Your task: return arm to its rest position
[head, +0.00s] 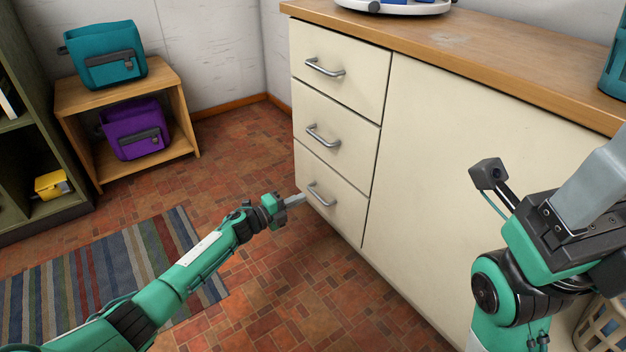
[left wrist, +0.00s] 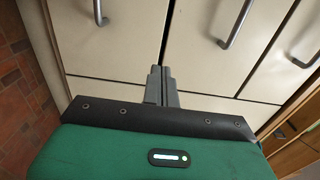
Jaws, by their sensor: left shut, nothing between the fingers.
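My left arm (head: 190,262) reaches from the lower left toward the cream drawer unit. My left gripper (head: 298,199) is shut and empty, close to the left edge of the bottom drawer (head: 330,195). In the left wrist view the two fingers of the left gripper (left wrist: 160,84) lie together in front of the drawer fronts (left wrist: 125,60); I cannot tell whether they touch them. My right arm (head: 515,300) is folded up at the right. Its grey gripper part (head: 597,185) runs out of the picture, so its fingertips are hidden.
All three drawers look closed, with metal handles (head: 322,194). A wooden worktop (head: 480,55) carries a white round tray (head: 395,7) and a teal container (head: 614,70). A beige basket (head: 603,325) stands at lower right. Bags sit on a wooden shelf (head: 128,90).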

